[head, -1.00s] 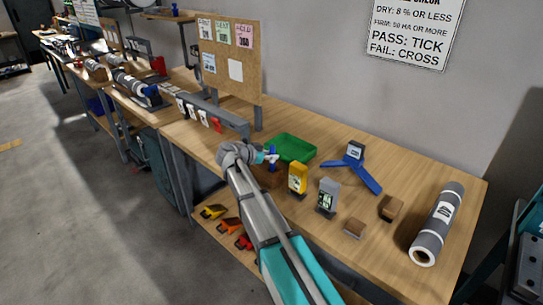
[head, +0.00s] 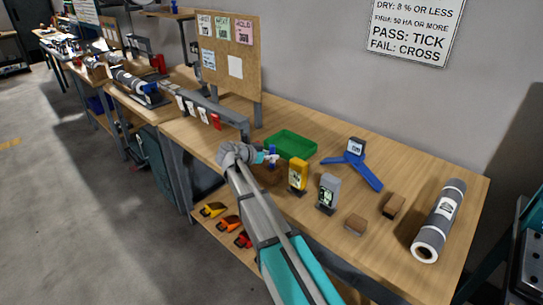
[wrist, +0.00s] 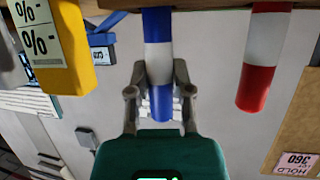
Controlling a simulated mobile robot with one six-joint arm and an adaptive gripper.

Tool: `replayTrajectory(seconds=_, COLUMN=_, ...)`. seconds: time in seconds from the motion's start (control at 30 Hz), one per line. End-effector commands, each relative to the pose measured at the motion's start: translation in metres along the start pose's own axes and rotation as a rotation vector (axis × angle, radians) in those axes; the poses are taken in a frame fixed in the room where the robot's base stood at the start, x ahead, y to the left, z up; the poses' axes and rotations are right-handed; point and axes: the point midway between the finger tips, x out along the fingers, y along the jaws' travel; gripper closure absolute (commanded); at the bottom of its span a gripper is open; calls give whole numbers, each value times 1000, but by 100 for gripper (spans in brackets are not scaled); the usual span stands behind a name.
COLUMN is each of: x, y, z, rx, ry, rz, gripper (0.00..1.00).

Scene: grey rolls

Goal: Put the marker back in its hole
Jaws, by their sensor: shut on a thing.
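The blue marker (wrist: 158,60), with a white band around its middle, is between the two fingers of my gripper (wrist: 157,95) in the wrist view. The gripper is shut on it. The marker's upper end in that view meets a brown wooden edge (wrist: 205,8); I cannot tell whether it is in a hole. In the head view my gripper (head: 264,157) is over the bench with the blue marker (head: 272,152) upright at it, by a brown wooden block (head: 268,176). A red and white marker (wrist: 262,55) stands apart beside it in the wrist view.
A yellow meter (head: 298,175) and a grey meter (head: 329,191) stand just right of the block. A green tray (head: 291,143) lies behind it. A blue three-armed stand (head: 352,165), wooden pieces (head: 393,205) and a grey roll (head: 439,222) are further right.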

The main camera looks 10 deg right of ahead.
Motion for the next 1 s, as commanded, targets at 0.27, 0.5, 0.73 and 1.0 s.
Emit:
replayTrajectory(seconds=0.27, x=2, y=0, z=6, rx=0, ry=0, rz=0, gripper=100)
replayTrajectory(seconds=0.5, x=4, y=0, z=9, rx=0, ry=0, rz=0, gripper=100)
replayTrajectory(seconds=0.73, x=5, y=0, z=13, rx=0, ry=0, rz=0, gripper=100)
replayTrajectory(seconds=1.0, x=5, y=0, z=14, rx=0, ry=0, rz=0, gripper=42)
